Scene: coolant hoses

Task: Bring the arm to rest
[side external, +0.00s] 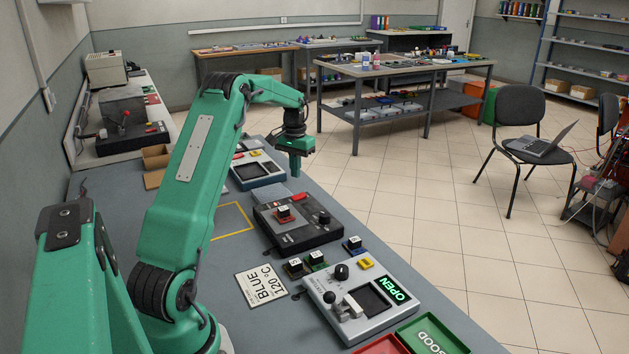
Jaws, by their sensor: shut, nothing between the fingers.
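My gripper (295,170) hangs from my raised green arm above the far part of the grey bench, pointing down. It is shut and empty, apart from everything on the bench. In front of it stands a black station (325,239) with a small white-topped part on a red base (284,213). Nearer is a light grey station (349,325) with a lever and a lit green "OPEN" display (394,289). Small parts with white tops lie between them: a dark one (295,267), a green one (315,260) and a blue one (354,245).
A green "GOOD" tray (432,336) and a red tray (381,346) are at the near edge. A blue-grey station (257,176) stands behind my gripper. A yellow outlined square (247,222) is partly covered by my arm.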

